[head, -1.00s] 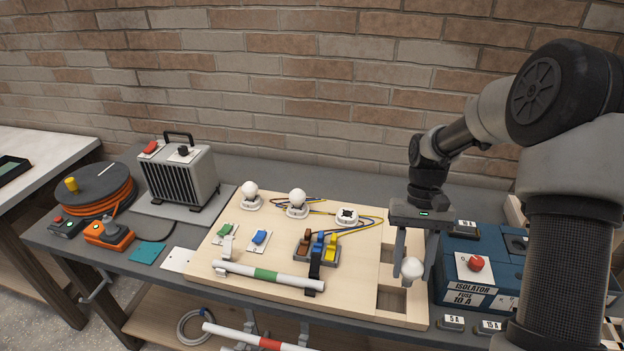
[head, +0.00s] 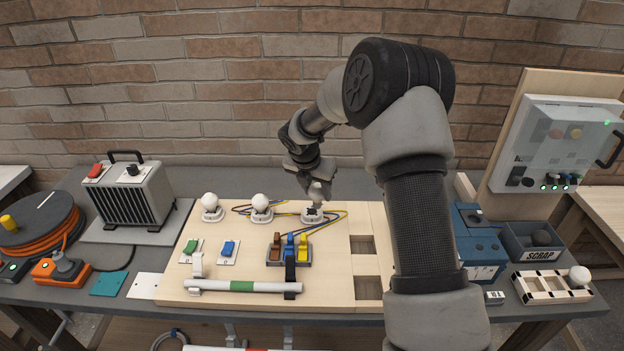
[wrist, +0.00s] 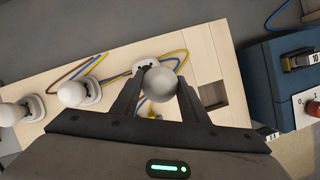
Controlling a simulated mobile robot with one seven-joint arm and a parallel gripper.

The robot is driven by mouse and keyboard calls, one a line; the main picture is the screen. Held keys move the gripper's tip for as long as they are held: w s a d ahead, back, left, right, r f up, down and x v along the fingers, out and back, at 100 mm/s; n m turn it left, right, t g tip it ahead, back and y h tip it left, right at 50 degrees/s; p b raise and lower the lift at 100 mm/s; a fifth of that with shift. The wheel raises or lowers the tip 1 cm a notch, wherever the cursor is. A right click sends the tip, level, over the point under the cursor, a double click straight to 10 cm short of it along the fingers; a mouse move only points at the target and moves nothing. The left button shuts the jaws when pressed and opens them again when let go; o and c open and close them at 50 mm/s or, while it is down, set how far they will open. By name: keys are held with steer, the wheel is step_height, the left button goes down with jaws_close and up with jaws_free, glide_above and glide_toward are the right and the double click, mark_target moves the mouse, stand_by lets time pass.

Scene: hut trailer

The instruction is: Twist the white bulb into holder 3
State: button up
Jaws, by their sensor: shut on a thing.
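My gripper (head: 318,194) is shut on the white bulb (wrist: 160,84), which shows between the two fingers in the wrist view. It is at the third round white holder, holder 3 (head: 312,216), at the right end of the row on the wooden board (head: 215,272). In the wrist view the bulb hides most of holder 3 (wrist: 146,66). The bulb's base is hidden, so I cannot tell whether it sits in the socket. White bulbs stand in the other two holders, one at the left (head: 210,201) and one in the middle (head: 261,202).
Blue and yellow wires run around holder 3. Coloured levers (head: 290,247) and a white tube with a green band (head: 240,286) lie nearer the front. A grey heater (head: 133,197) stands left. A blue isolator box (head: 482,262) and a crate with another bulb (head: 579,275) are right.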

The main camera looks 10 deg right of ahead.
mark_target(312, 192)
steer(key=w+n, duration=0.1)
steer(key=w+n+y, duration=0.1)
steer(key=n, duration=0.1)
steer(key=w+r+n, duration=0.1)
steer(key=n, duration=0.1)
steer(key=shift+w+a+t+y, duration=0.2)
steer(key=shift+a+t+y, duration=0.2)
steer(key=shift+f+b, duration=1.15)
steer(key=shift+f, duration=1.15)
steer(key=shift+p, duration=0.8)
steer(key=shift+f+b, duration=0.85)
steer(key=shift+f, duration=0.8)
steer(key=shift+r+n+p, duration=0.1)
steer(key=shift+n+p, duration=0.5)
steer(key=shift+p, duration=0.55)
